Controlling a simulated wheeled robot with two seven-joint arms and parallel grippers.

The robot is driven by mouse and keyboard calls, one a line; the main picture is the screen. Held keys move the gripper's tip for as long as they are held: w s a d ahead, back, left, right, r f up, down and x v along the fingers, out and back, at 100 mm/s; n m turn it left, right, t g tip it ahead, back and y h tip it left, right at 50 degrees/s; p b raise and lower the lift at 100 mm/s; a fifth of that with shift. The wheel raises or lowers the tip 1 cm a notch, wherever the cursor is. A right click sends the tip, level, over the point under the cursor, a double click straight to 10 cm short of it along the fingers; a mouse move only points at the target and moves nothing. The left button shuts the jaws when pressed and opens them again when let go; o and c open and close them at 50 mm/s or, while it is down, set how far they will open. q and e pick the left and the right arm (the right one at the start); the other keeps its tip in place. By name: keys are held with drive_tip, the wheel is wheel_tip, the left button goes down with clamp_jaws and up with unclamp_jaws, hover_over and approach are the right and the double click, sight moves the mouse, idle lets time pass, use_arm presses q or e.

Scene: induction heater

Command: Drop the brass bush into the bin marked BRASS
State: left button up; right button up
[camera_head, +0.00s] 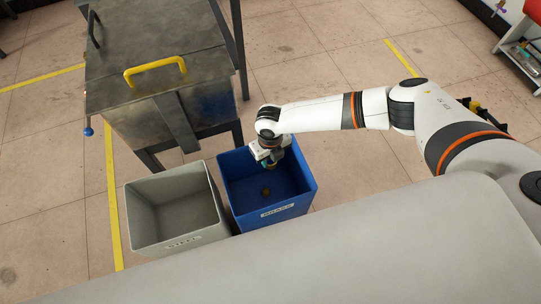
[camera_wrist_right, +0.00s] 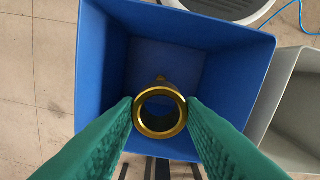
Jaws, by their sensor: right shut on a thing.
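The brass bush (camera_wrist_right: 160,112) is a gold ring with an open bore, seen end-on in the right wrist view. My right gripper (camera_head: 270,164) is shut on it, with one green finger on each side. The gripper hangs over the blue bin (camera_head: 278,209), whose front label reads BRASS. The bush is above the bin's inside, and the bin's blue walls (camera_wrist_right: 100,75) surround it in the right wrist view. A small brownish round spot shows on the bin floor in the head view; I cannot tell what it is. My left gripper is not in view.
A grey bin (camera_head: 190,240) labelled STEEL stands close to the left of the blue bin. A dark metal bench (camera_head: 150,60) with a yellow handle (camera_head: 155,66) stands behind the bins. Tiled floor to the right of the blue bin is clear.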

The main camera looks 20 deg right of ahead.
wheel_tip(320, 180, down, 2)
drive_tip(key=shift+f+b, duration=0.25)
drive_tip(key=shift+b, duration=0.4)
drive_tip(key=o, duration=1.1)
drive_tip(key=shift+o, duration=0.2)
wheel_tip(320, 180, up, 12)
